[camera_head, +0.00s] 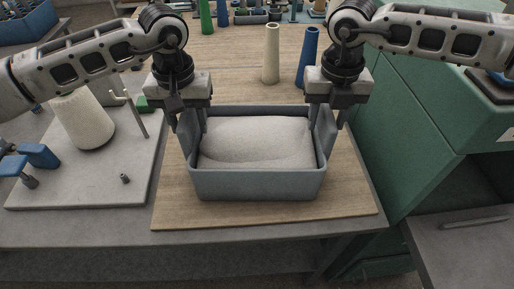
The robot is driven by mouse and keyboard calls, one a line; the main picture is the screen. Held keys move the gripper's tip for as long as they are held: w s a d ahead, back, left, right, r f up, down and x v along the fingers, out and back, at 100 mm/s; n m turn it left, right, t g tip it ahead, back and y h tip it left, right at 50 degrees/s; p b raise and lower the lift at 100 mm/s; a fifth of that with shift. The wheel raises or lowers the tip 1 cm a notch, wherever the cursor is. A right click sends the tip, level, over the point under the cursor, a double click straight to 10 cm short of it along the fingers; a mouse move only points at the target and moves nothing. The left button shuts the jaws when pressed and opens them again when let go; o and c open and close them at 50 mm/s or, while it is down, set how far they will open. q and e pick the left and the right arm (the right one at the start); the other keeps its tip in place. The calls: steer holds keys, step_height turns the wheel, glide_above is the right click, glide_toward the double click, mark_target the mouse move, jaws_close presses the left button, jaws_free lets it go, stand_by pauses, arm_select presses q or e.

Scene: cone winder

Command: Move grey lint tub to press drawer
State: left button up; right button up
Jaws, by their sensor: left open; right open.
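The grey lint tub (258,184) stands upright on a wooden board, filled with pale lint (256,142). My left gripper (190,128) is open at the tub's left end wall, with its fingers pointing down around the raised wall. My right gripper (328,124) is open at the tub's right end wall in the same way. I cannot tell whether the fingers touch the walls. The grey press drawer (470,245) with a bar handle shows at the lower right, beside the green press cabinet (400,110).
A cream cone (271,54) and a blue cone (308,58) stand behind the tub. A large cream yarn cone (82,120) stands on a grey plate (60,180) at the left, near blue parts. The wooden board (270,214) is bare in front of the tub.

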arm_select(q)
steer(key=shift+f, duration=0.6)
arm_select(e)
steer(key=shift+f, duration=0.6)
arm_select(q)
jaws_close()
arm_select(e)
jaws_close()
arm_select(q)
steer(key=shift+r, duration=0.15)
arm_select(e)
steer(key=shift+r, duration=0.15)
